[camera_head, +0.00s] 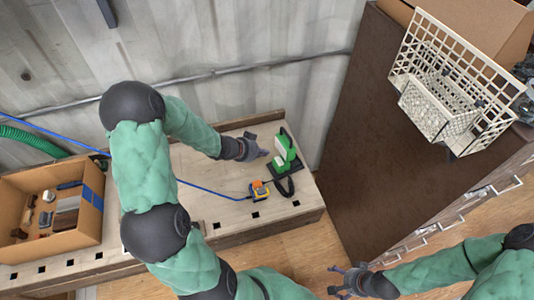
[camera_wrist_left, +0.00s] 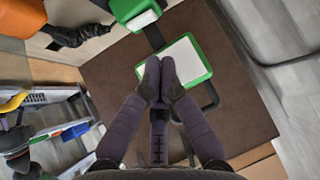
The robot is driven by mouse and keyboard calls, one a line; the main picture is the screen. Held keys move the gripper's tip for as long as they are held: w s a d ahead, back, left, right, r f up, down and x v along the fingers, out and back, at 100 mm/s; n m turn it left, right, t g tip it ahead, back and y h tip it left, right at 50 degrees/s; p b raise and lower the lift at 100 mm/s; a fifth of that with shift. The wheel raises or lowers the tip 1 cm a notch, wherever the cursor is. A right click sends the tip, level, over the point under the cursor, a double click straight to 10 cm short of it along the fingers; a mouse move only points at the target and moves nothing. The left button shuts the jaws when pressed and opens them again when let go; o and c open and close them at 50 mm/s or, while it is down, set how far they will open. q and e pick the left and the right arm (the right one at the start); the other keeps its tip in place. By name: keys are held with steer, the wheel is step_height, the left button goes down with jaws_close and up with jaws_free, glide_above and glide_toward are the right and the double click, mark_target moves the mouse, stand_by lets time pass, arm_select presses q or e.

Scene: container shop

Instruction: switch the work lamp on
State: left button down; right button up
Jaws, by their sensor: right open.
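The work lamp (camera_head: 284,148) is green with pale panels and stands on a dark base at the right end of the wooden bench. In the left wrist view, a green-framed white panel of the lamp (camera_wrist_left: 190,58) faces the camera. My left gripper (camera_head: 264,153) is just left of the lamp in the head view. In the left wrist view its fingertips (camera_wrist_left: 160,76) are together with nothing visible between them, over the panel's lower left edge; I cannot tell whether they touch it. My right gripper (camera_head: 336,281) is open and empty at the bottom, away from the lamp.
A cardboard box (camera_head: 88,222) of small items is at left. A dark cabinet top (camera_head: 385,120) is at right, bearing a white wire basket (camera_head: 440,105).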

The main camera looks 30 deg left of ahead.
mark_target(275, 159)
arm_select(q)
steer(key=b+x, duration=0.3)
steer(key=x, duration=0.5)
steer(key=shift+w+d+f, duration=0.15)
steer(key=shift+f, duration=0.1)
steer(key=shift+a+f+p, duration=0.2)
steer(key=shift+f+p, duration=0.15)
steer(key=shift+p, duration=0.05)
steer(key=shift+w, duration=0.1)
steer(key=shift+d, duration=0.15)
steer(key=shift+s+d+r+b, duration=0.15)
steer(key=shift+s+d+b, duration=0.25)
steer(key=shift+d, duration=0.15)
steer(key=shift+r, duration=0.15)
